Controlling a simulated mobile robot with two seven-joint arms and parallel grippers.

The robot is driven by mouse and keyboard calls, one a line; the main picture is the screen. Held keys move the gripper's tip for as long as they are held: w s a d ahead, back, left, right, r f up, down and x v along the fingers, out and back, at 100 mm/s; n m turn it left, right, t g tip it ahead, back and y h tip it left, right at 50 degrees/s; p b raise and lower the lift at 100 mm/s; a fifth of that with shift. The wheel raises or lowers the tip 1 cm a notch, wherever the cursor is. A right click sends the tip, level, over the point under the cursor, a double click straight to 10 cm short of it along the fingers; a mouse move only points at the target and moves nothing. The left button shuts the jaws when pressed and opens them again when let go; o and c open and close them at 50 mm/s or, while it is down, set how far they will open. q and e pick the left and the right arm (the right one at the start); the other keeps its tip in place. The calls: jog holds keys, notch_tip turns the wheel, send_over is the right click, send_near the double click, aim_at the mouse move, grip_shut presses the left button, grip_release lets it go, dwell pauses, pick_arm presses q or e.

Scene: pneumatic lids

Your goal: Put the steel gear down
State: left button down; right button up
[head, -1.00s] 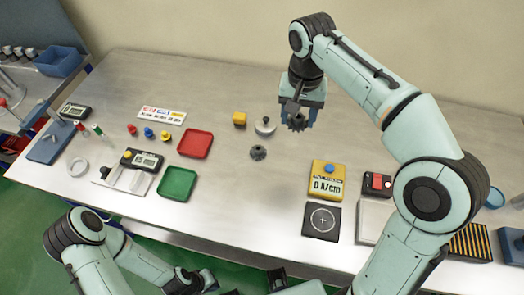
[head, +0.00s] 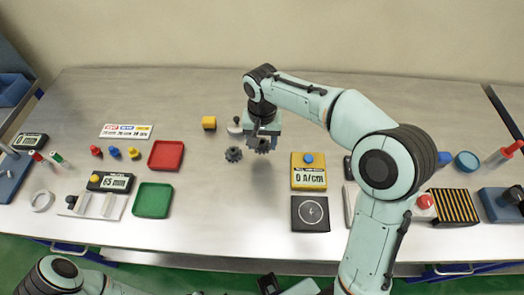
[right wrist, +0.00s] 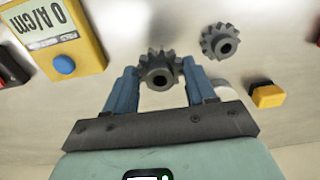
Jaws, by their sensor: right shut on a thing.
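My right gripper (head: 262,143) is shut on a dark grey toothed gear, the steel gear (head: 262,147), low over the middle of the table. In the right wrist view the held gear (right wrist: 158,72) sits between the two blue fingers, its bore facing the camera. I cannot tell whether it touches the table. A second, similar grey gear (head: 233,154) lies on the table just left of it; it also shows in the right wrist view (right wrist: 220,41). Only the upper part of my left arm shows at the lower left; its gripper is not seen.
A yellow cube (head: 209,123) and a small metal weight (head: 235,127) stand left of the gripper. A yellow meter (head: 308,171) and a black crosshair pad (head: 310,213) are to the right. Red (head: 166,155) and green (head: 153,200) trays lie left. The table front centre is clear.

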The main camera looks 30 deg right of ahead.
aim_at(262, 157)
jog(key=shift+f, duration=2.3)
jog(key=shift+f+b, duration=0.15)
jog(key=shift+b, duration=0.2)
jog(key=o, duration=1.2)
jog(key=shift+o, duration=0.2)
jog(key=shift+r, duration=0.25)
notch_tip(262, 157, up, 12)
jog(key=shift+f+p, duration=0.1)
jog(key=shift+p, duration=0.9)
